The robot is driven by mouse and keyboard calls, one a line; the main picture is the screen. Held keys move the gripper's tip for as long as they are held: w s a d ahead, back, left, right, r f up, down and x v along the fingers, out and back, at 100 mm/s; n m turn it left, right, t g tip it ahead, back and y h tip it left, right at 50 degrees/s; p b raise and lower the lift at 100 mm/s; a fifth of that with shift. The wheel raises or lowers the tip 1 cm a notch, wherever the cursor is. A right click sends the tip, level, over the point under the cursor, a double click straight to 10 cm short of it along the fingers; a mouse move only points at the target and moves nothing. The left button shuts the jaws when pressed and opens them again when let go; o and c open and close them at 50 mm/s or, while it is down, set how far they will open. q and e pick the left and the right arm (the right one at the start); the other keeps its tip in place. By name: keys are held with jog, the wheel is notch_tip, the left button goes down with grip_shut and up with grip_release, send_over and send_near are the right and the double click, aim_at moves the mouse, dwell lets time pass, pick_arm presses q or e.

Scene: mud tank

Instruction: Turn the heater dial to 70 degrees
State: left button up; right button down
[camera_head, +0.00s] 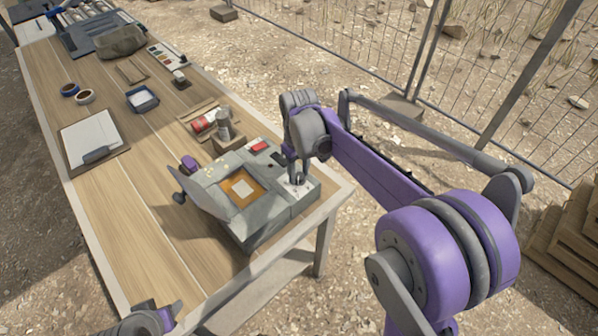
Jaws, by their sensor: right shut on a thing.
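The heater is a grey box (250,229) at the near right corner of the wooden table. Its top has a tan inset with a pale square in it, a red part, and a white dial plate (307,187) at the right. My right gripper (297,179) points down over the dial plate and is shut on the dial. The fingers hide the dial, and its reading is too small to tell. Part of my left arm shows at the bottom left edge; its gripper is out of view.
A clipboard (90,137), tape rolls (84,97) and a small blue tray (142,99) lie farther left. The table's front left is clear. A wire fence stands beyond the table.

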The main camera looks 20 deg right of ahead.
aim_at(299, 176)
pick_arm(q)
jog(key=shift+s+f, duration=0.1)
jog(key=shift+f, duration=0.1)
pick_arm(e)
jog(key=m, duration=0.3)
jog(key=shift+m, duration=0.4)
pick_arm(q)
jog(key=shift+f+b, duration=0.15)
jog(key=shift+b, duration=0.15)
pick_arm(e)
jog(key=m, duration=0.3)
jog(key=shift+m, duration=0.3)
pick_arm(q)
jog(key=shift+f, duration=0.2)
pick_arm(e)
jog(key=m, duration=0.6)
jog(key=shift+m, duration=0.3)
pick_arm(q)
jog(key=shift+s, duration=0.1)
pick_arm(e)
jog(key=shift+c, duration=2.2)
grip_release()
pick_arm(q)
jog(key=shift+r, duration=0.45)
pick_arm(e)
notch_tip(299, 176, up, 11)
jog(key=shift+s+f, duration=0.1)
